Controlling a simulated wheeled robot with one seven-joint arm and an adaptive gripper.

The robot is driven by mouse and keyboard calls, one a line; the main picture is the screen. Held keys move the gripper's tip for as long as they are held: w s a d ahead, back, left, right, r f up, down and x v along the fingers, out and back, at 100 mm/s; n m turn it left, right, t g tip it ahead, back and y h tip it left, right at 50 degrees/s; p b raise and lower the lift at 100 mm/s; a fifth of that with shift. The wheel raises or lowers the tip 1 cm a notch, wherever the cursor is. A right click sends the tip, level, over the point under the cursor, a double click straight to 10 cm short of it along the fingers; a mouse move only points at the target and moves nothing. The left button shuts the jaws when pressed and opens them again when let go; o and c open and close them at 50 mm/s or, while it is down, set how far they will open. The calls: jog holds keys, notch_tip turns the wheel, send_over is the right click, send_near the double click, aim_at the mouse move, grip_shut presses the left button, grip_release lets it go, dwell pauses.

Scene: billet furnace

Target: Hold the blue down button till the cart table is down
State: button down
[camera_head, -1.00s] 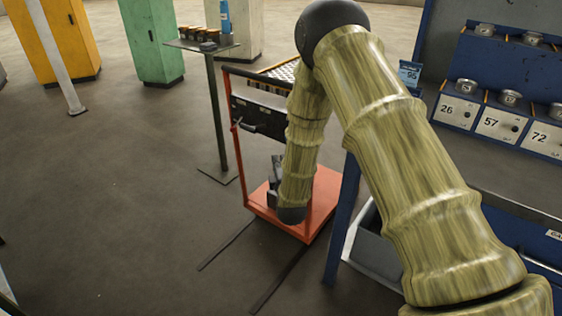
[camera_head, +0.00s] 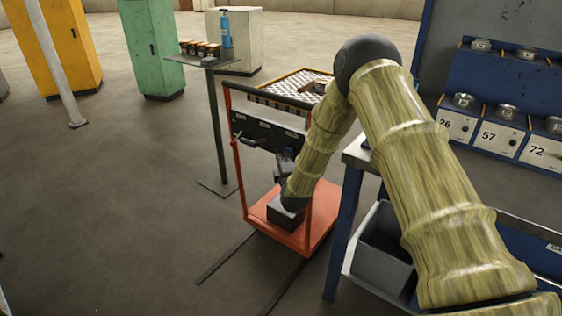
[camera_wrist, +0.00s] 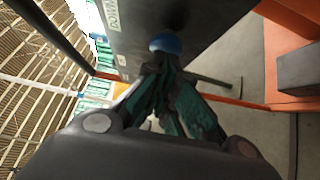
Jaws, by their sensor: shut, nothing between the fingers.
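The blue down button (camera_wrist: 165,43) shows in the wrist view on the cart's dark control panel, near a white label. My gripper (camera_wrist: 158,68) is shut and empty, with its fingertips right at the button; contact looks likely but I cannot tell how far it is pressed. In the head view the orange cart (camera_head: 312,245) stands left of the blue bench, with its perforated table top (camera_head: 290,84) raised well above the orange base. The dark panel (camera_head: 262,130) faces front.
A small stand (camera_head: 219,130) with jars and a blue bottle (camera_head: 226,29) is left of the cart. The blue workbench (camera_head: 345,220) with a grey bin (camera_head: 385,262) is close on the right.

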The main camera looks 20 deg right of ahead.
jog(key=shift+w, duration=0.1)
jog(key=shift+w+d+r, duration=0.2)
jog(key=shift+w+d, duration=0.15)
jog(key=shift+d, duration=0.2)
jog(key=shift+w+d+r, duration=0.2)
jog(key=shift+w+d, duration=0.1)
jog(key=shift+d, duration=0.2)
jog(key=shift+d+r, duration=0.2)
jog(key=shift+d, duration=0.05)
jog(key=shift+s+a, duration=0.1)
dwell(3.8)
jog(key=s+a, duration=0.2)
jog(key=s, duration=0.4)
jog(key=s+a, duration=0.3)
jog(key=s, duration=0.4)
jog(key=shift+a+f, duration=0.25)
jog(key=shift+f, duration=0.05)
